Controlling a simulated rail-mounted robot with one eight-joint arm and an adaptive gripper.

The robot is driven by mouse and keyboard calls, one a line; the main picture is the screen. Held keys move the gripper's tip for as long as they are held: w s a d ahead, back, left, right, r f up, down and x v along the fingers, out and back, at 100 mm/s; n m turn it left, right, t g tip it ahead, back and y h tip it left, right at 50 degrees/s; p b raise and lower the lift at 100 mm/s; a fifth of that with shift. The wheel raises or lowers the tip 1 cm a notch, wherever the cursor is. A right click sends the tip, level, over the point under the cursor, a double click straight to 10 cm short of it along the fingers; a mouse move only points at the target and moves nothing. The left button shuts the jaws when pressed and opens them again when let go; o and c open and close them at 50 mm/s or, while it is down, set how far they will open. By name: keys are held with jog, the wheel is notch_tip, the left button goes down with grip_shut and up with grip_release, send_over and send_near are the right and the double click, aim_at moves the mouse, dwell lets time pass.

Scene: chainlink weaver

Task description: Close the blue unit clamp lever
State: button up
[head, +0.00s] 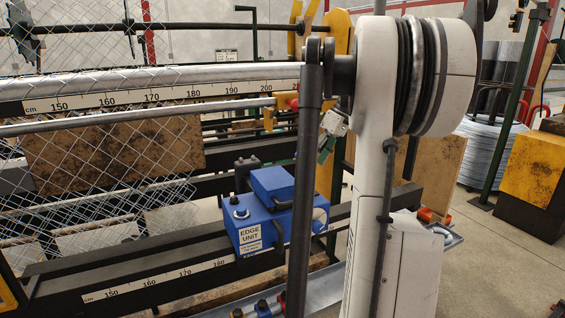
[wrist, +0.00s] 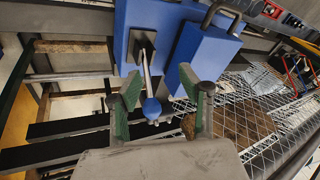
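The blue unit (head: 262,228), labelled EDGE UNIT, sits on the lower dark rail in the head view. In the wrist view its blue body (wrist: 133,20) fills the top middle. A metal clamp lever (wrist: 146,72) with a blue ball knob (wrist: 152,108) extends from a plate on the unit towards my gripper. My gripper (wrist: 163,84) is open, with one green-padded finger on each side of the lever. The knob appears between the fingers, with visible gaps on both sides. Depth and contact are hard to judge. I cannot make out the lever or my gripper in the head view.
Chain-link mesh (head: 100,190) hangs at the left of the head view. A scale bar (head: 150,97) and a long rail run above the unit. My arm covers the area right of the unit.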

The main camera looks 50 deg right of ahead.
aim_at(302, 161)
jog(key=s+d+f+p, duration=0.1)
jog(key=s+d+p, duration=0.15)
jog(key=d, duration=0.75)
jog(key=shift+t, duration=0.4)
jog(key=w+a, duration=0.2)
jog(key=w, duration=0.1)
jog(key=w+a+f+p, duration=0.1)
jog(key=w+a, duration=0.2)
jog(key=w+a+f+p, duration=0.1)
jog(key=w+a, duration=0.2)
jog(key=shift+a, duration=0.1)
jog(key=shift+w+a+f, duration=0.15)
jog(key=shift+w+f, duration=0.05)
jog(key=shift+f, duration=0.4)
jog(key=shift+c, duration=0.5)
grip_shut()
